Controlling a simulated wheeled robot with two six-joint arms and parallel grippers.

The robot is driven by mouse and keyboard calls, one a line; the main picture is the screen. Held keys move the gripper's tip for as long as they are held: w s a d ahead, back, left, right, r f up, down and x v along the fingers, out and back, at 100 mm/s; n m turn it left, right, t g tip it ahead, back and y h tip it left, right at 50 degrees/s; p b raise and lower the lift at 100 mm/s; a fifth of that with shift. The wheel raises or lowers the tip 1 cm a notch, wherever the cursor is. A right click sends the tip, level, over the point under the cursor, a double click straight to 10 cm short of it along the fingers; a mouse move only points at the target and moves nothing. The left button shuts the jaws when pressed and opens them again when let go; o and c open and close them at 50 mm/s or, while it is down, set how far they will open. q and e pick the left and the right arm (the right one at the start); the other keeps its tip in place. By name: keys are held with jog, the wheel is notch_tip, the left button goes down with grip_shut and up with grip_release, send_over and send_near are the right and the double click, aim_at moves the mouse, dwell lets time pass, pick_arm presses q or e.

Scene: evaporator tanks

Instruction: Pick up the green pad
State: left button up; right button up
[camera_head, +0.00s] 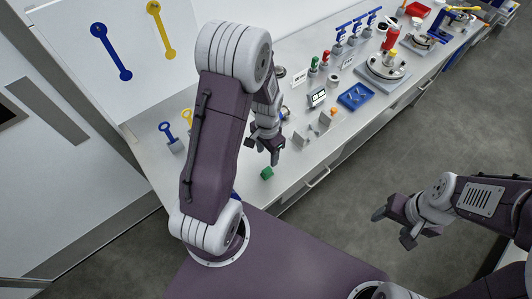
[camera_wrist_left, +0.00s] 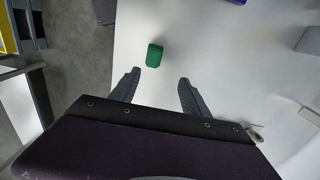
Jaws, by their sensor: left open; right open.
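The green pad (camera_head: 267,173) lies on the white bench near its front edge. It also shows in the left wrist view (camera_wrist_left: 154,55) as a small green block with rounded corners, ahead of and between the two fingers. My left gripper (camera_head: 266,152) is open and empty above the bench, close to the pad and apart from it; it also shows in the left wrist view (camera_wrist_left: 158,88). My right gripper (camera_head: 392,227) is open and empty, out over the floor at the right.
A blue tray (camera_head: 356,96), a small display (camera_head: 317,97) and grey blocks stand farther along the bench. Blue and yellow keys stand in holders (camera_head: 176,146) at the left. The bench around the pad is clear. A drawer handle (camera_head: 318,177) juts from the front.

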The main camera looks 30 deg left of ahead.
aim_at(267, 170)
pick_arm(q)
jog(key=s, duration=0.1)
jog(key=s+d+f, duration=0.2)
jog(key=shift+s+d+p, duration=0.1)
jog(key=shift+s+p, duration=0.2)
jog(key=shift+p, duration=0.1)
jog(key=f, duration=0.1)
jog(key=w+a+f, duration=0.1)
jog(key=w+f+p, duration=0.1)
jog(key=shift+a+f, duration=0.2)
jog(key=shift+a, duration=0.05)
jog(key=shift+s+d+f, duration=0.15)
jog(key=shift+s+f, duration=0.05)
jog(key=shift+f, duration=0.9)
jog(key=shift+s+d+f, duration=0.1)
jog(key=shift+s+d, duration=0.05)
pick_arm(e)
jog(key=s+r, duration=0.1)
jog(key=s+d+r, duration=0.1)
jog(key=shift+s+d+r, duration=0.3)
jog(key=shift+s, duration=0.1)
pick_arm(q)
jog(key=shift+w+f, duration=0.15)
jog(key=shift+w, duration=0.1)
jog(key=c, duration=0.9)
grip_shut()
jog(key=shift+s, duration=0.15)
